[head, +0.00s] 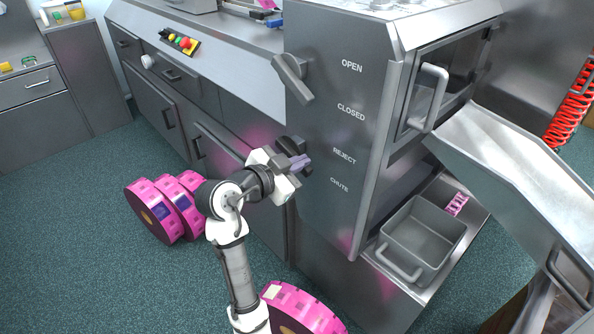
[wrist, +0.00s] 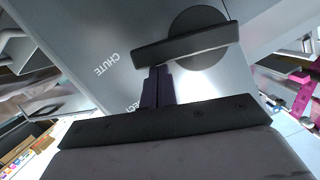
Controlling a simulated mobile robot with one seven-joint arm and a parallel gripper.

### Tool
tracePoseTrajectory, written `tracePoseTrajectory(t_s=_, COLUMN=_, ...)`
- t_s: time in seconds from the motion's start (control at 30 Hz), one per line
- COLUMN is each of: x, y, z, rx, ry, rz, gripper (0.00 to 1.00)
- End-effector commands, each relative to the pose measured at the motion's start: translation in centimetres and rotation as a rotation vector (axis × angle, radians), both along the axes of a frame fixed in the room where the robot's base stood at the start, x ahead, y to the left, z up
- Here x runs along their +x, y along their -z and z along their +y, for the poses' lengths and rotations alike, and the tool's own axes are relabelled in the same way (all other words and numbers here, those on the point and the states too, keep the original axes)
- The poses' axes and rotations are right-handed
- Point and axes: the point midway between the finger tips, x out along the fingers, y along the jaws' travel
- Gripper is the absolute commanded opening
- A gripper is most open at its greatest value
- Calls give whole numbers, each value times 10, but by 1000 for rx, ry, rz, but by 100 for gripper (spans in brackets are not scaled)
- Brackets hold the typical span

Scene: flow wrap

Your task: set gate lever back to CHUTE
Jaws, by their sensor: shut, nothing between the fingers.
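The gate lever is a dark bar on a round hub, on the grey machine panel beside the REJECT (head: 344,156) and CHUTE (head: 339,185) labels. In the head view my gripper (head: 300,163) covers much of it, so I cannot tell exactly which label it points to. In the wrist view the lever bar (wrist: 190,46) lies across the hub (wrist: 200,24), with the CHUTE label (wrist: 98,67) to its left. My gripper (wrist: 157,78) is shut and empty, its purple fingers at the bar's left part. I cannot tell whether they touch it.
A second, grey lever (head: 292,78) sits higher on the panel beside the OPEN and CLOSED labels. Pink reels (head: 160,208) stand on the floor left of my arm. The floor farther left is clear.

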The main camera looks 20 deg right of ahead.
Motion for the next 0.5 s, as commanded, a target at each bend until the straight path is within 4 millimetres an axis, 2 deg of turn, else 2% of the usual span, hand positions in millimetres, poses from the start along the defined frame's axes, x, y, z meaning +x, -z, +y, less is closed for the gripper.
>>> tracePoseTrajectory(t_s=0.03, x=0, y=8, z=1, rx=10, ry=-2, rz=-31, gripper=0)
tracePoseTrajectory(t_s=0.5, x=-1, y=11, z=0, rx=63, ry=-1, rz=-174, gripper=0)
